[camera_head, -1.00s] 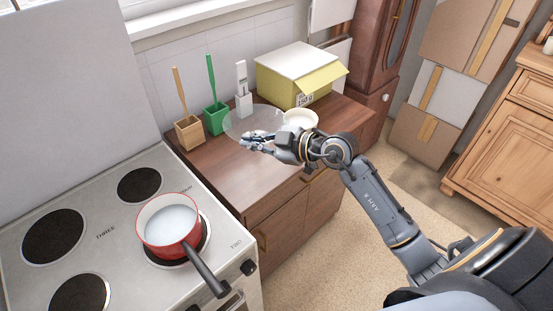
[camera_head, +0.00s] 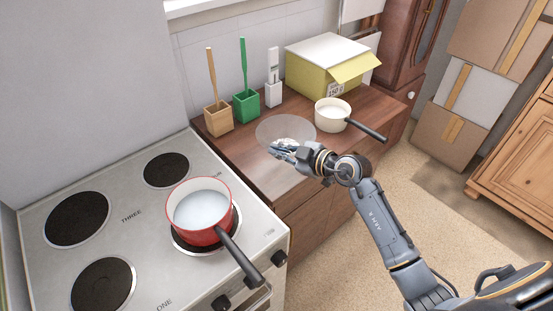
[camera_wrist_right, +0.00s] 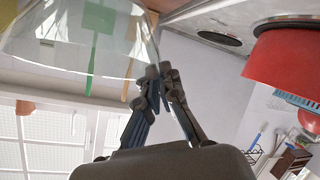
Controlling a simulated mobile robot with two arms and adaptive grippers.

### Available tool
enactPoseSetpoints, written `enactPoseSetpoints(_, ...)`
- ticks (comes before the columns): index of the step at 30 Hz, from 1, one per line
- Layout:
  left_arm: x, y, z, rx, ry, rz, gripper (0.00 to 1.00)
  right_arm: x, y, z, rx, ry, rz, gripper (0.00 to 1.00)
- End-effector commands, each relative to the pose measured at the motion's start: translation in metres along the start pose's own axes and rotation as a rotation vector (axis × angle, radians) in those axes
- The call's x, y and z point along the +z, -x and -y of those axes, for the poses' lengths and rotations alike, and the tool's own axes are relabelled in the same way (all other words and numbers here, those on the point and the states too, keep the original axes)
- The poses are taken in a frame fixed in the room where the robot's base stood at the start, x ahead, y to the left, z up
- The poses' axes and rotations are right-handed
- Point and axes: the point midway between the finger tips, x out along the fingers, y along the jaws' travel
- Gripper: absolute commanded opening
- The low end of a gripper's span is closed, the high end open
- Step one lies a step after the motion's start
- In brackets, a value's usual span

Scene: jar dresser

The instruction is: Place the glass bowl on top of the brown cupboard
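The clear glass bowl (camera_head: 284,125) is over the brown cupboard (camera_head: 222,154) in the head view, in front of the white upright item. I cannot tell whether it touches the wooden top. My right gripper (camera_head: 282,147) is at the bowl's near edge. In the right wrist view, the fingers (camera_wrist_right: 161,72) come together on the rim of the bowl (camera_wrist_right: 62,45), which fills the upper left. The gripper appears shut on it. My left gripper is not in view.
Green (camera_head: 246,105) and wooden (camera_head: 217,120) utensil holders, a white item (camera_head: 273,90), a yellow box (camera_head: 325,75) and a cream pan (camera_head: 332,115) stand on the cupboard. A red pot (camera_head: 199,212) sits on the stove (camera_head: 136,190) at left. The cupboard's front left is clear.

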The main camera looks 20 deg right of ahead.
Motion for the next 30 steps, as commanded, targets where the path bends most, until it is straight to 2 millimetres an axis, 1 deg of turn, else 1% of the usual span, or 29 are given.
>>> enactPoseSetpoints(1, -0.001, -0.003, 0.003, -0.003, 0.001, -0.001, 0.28, 0.006, -0.008, -0.002, 0.005, 0.001, -0.003, 0.0)
enactPoseSetpoints(3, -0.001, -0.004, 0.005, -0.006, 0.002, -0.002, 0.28, 0.012, -0.016, -0.001, 0.006, 0.002, -0.003, 0.0)
enactPoseSetpoints(11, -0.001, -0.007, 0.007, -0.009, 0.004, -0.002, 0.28, 0.024, -0.031, 0.0, 0.006, 0.004, -0.004, 0.0)
enactPoseSetpoints(15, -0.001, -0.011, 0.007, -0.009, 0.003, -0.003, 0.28, 0.042, -0.037, 0.012, 0.003, 0.001, -0.001, 0.0)
enactPoseSetpoints(17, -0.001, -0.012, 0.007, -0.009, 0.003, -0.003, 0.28, 0.046, -0.039, 0.015, 0.005, 0.003, -0.002, 0.0)
enactPoseSetpoints(28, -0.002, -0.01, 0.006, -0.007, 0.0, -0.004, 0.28, 0.049, -0.041, 0.017, 0.005, 0.001, -0.004, 0.0)
enactPoseSetpoints(29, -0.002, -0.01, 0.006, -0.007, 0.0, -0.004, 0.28, 0.05, -0.041, 0.018, 0.003, 0.001, -0.002, 0.05)
enactPoseSetpoints(30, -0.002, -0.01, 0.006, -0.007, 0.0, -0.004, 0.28, 0.05, -0.041, 0.018, 0.003, 0.001, -0.002, 0.13)
